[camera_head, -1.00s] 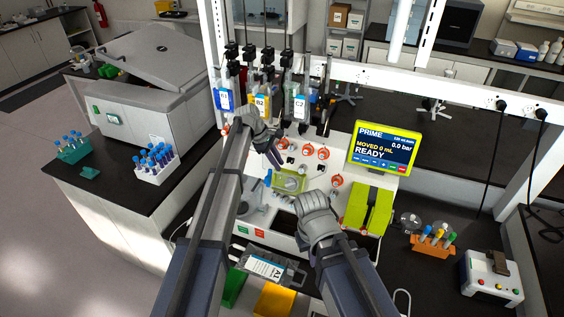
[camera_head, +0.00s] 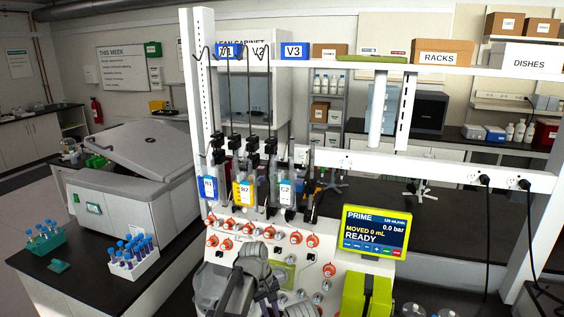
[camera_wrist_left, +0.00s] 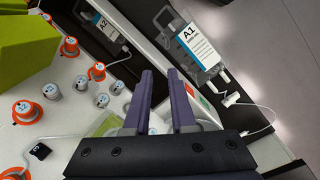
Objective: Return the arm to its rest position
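In the left wrist view my left gripper (camera_wrist_left: 160,75) has its two purple fingers apart with nothing between them. It is over the processor's front, near a bag labelled A1 (camera_wrist_left: 198,45) that hangs beside the dark panel. In the head view grey links of my left arm cover the lower middle of the processor panel, and its fingertips are hard to make out there. My right gripper cannot be made out in either view.
The processor's white panel (camera_head: 345,290) carries orange knobs. Several bags hang above it, including the one labelled C2 (camera_head: 287,190). The screen (camera_head: 375,232) reads PRIME, READY. A white tube rack (camera_head: 137,268) and a teal rack (camera_head: 44,243) stand on the left bench.

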